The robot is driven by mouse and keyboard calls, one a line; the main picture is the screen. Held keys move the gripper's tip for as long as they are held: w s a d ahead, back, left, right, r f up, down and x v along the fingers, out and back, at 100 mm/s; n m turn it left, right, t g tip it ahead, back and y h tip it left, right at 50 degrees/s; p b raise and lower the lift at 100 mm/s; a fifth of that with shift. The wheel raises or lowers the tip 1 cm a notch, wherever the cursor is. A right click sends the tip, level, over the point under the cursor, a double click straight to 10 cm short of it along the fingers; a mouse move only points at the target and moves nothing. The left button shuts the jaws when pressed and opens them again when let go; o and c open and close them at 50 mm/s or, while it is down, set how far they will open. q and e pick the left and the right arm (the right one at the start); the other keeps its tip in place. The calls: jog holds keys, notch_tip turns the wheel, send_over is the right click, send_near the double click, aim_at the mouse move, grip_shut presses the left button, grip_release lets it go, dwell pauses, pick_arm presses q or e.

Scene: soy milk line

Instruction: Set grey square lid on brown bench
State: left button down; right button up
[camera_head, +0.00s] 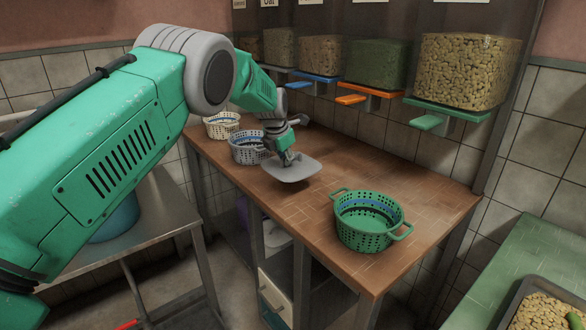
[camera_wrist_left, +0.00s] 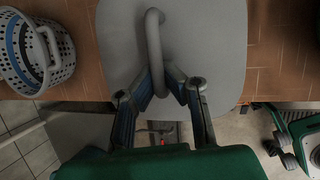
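The grey square lid (camera_head: 292,170) is flat and roughly level at the front edge of the brown bench (camera_head: 300,207). My left gripper (camera_head: 287,160) is over the lid, shut on its loop handle. In the left wrist view, the lid (camera_wrist_left: 215,45) fills the middle, and my left gripper's fingers (camera_wrist_left: 163,85) close around the lower end of the handle (camera_wrist_left: 153,40). Part of the lid reaches past the bench edge there. I cannot tell whether the lid touches the bench or hangs just above it. My right gripper is not in view.
A green basket (camera_head: 368,220) stands at the bench's near right. A grey basket (camera_head: 247,148) and a cream basket (camera_head: 222,125) stand behind the lid at left. Bean dispensers (camera_head: 466,72) hang above the back. Bare bench lies between lid and green basket.

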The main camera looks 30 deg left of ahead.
pick_arm(q)
jog(key=f, duration=0.5)
jog(key=shift+w+d+f, duration=0.1)
jog(key=shift+d+f, duration=0.15)
jog(key=shift+f, duration=0.1)
jog(key=shift+a+f+b, duration=0.15)
jog(key=shift+f+b, duration=0.05)
jog(key=shift+f, duration=0.65)
jog(key=shift+a+f+b, duration=0.1)
jog(key=shift+f+b, duration=0.1)
jog(key=shift+f, duration=0.6)
jog(key=shift+d, duration=0.1)
jog(key=c, duration=1.7)
grip_release()
